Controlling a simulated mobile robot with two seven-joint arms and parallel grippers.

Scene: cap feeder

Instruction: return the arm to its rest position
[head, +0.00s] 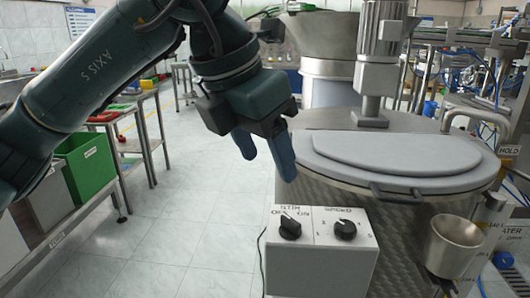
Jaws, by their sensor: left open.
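My left gripper (264,156) hangs in the upper middle of the head view, at the end of my dark green left arm. Its two blue fingers point down and are spread apart, with nothing between them. The gripper is above and a little left of the white control box (319,250), beside the left rim of the steel vat. It appears apart from the box. My right gripper is not in view.
The steel vat with a grey lid (400,160) and mixer motor (381,55) fills the right. A metal cup (454,243) hangs on its front. The box has STIR and SPEED knobs. A green bin (90,168) and carts stand left. The tiled floor (170,235) is clear.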

